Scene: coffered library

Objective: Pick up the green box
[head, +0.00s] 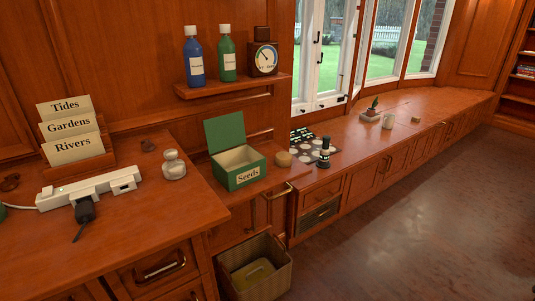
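The green box (222,178) stands on a lower wooden shelf or cabinet top, left of centre in the head view. Its front carries a label reading "Seeds". Its green lid (224,131) is open and stands up at the back, and the pale inside shows. No part of my gripper or arm is in view.
A white jar (174,164) and a power strip (88,188) are on the left counter (150,225). A wall shelf (232,88) with bottles hangs above. A basket (256,270) stands below; open floor (420,200) lies right.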

